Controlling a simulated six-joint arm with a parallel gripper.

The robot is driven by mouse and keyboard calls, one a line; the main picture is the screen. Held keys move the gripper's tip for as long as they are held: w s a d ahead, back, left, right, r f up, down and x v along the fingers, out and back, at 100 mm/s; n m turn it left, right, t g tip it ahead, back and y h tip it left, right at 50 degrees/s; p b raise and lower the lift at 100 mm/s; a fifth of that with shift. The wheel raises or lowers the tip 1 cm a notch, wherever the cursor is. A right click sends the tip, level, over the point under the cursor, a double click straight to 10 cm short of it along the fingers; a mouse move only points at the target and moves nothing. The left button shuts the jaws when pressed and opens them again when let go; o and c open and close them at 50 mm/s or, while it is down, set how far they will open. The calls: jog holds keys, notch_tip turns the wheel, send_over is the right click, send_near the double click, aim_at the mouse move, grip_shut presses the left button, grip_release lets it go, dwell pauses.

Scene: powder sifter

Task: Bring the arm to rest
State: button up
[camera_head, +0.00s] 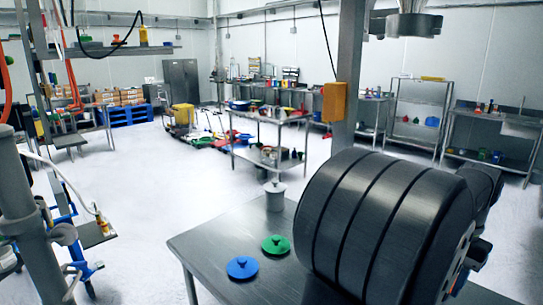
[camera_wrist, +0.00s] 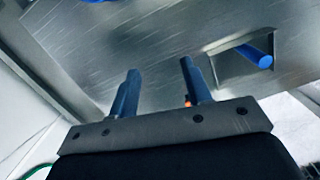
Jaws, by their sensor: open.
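My gripper (camera_wrist: 158,68) shows in the wrist view with its two dark blue-grey fingers spread apart and nothing between their tips. Beyond the fingers is a bare brushed-metal surface (camera_wrist: 150,35). In the head view my dark, banded arm fills the right foreground and hides part of the metal table (camera_head: 215,240). I cannot make out the fingers there.
A blue lid (camera_head: 242,267) and a green lid (camera_head: 276,244) lie on the table, left of my arm. A grey cylindrical piece (camera_head: 275,195) stands at its back corner. The wrist view shows a blue rod (camera_wrist: 258,57) at a rectangular metal recess or bracket.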

jog(key=shift+s+r+n, duration=0.15)
jog(key=shift+s+n, duration=0.2)
jog(key=shift+n, duration=0.15)
jog(key=shift+w, duration=0.1)
jog(key=w+f+m+t, duration=0.1)
jog(key=w+f+m, duration=0.1)
jog(key=w+m, duration=0.4)
jog(key=shift+d+f+m, duration=0.3)
jog(key=shift+d+m, duration=0.05)
jog(key=shift+m, duration=1.45)
